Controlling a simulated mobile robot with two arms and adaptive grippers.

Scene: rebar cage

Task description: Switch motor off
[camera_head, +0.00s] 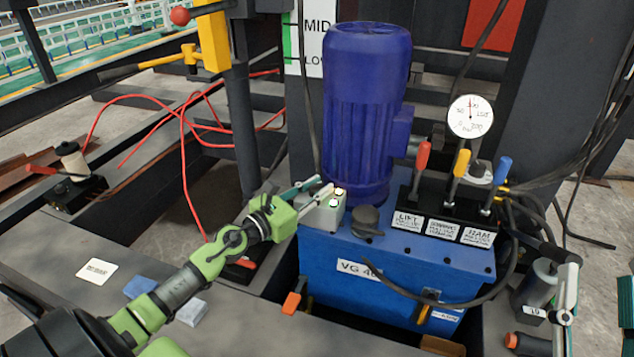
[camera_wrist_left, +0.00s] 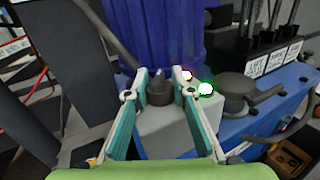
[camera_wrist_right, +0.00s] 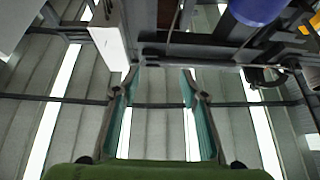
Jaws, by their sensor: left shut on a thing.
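The blue motor (camera_head: 366,110) stands upright on the blue pump unit (camera_head: 395,260). A small grey switch box (camera_head: 322,215) sits at its foot and carries a black rotary knob (camera_wrist_left: 160,88).
Red, yellow and blue levers (camera_head: 458,172) and a pressure gauge (camera_head: 470,116) stand to the right of the motor. A black cap (camera_head: 366,220) sits beside the switch box. Black hoses (camera_head: 505,275) loop along the unit's right side. Red cable (camera_head: 183,130) lies at the left.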

